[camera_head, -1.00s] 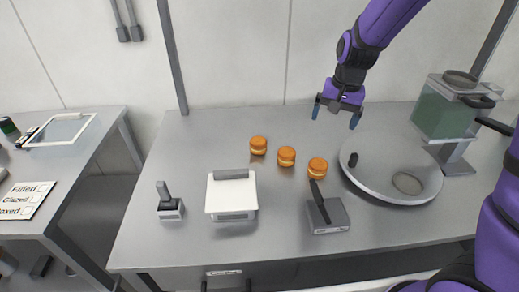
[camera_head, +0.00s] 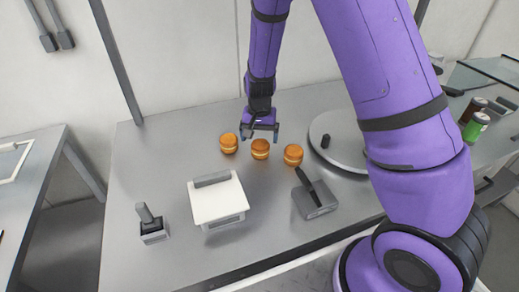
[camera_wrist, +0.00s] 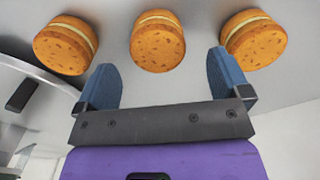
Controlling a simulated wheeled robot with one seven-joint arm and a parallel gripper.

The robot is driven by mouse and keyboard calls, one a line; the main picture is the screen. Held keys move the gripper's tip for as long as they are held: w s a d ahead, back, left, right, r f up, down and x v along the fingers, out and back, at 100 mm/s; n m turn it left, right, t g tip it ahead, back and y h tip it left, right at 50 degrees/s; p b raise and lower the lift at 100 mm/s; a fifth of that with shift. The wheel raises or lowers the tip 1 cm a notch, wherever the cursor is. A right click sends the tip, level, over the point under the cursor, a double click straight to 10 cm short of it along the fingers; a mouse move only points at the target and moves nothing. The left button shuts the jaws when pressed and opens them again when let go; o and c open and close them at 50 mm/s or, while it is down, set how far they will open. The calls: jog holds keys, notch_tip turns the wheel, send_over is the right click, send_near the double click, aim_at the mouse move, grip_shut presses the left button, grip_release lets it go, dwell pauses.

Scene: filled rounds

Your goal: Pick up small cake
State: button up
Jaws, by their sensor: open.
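Three small round orange cakes with a pale cream layer stand in a row on the grey metal table: the left cake (camera_head: 229,143), the middle cake (camera_head: 260,149) and the right cake (camera_head: 293,155). My gripper (camera_head: 261,136) is open and empty, just behind and above the middle cake. In the wrist view, my blue fingertips (camera_wrist: 162,75) point toward the row. The middle cake (camera_wrist: 157,41) lies ahead of the gap between them, and the other cakes (camera_wrist: 66,44) and (camera_wrist: 254,39) lie to either side. No cake is between the fingers.
A white box-like device (camera_head: 217,203), a dark grey device with a black lever (camera_head: 316,200) and a small lever block (camera_head: 151,224) stand in front of the cakes. A round grey tray (camera_head: 322,125) is to the right, partly hidden by my arm. Cans (camera_head: 475,126) stand farther right.

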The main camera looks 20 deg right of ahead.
aim_at(260, 144)
jog(key=shift+s+f, duration=0.15)
jog(key=shift+f, duration=1.2)
jog(key=shift+s+f, duration=0.1)
jog(key=shift+f, duration=1.2)
jog(key=c, duration=0.7)
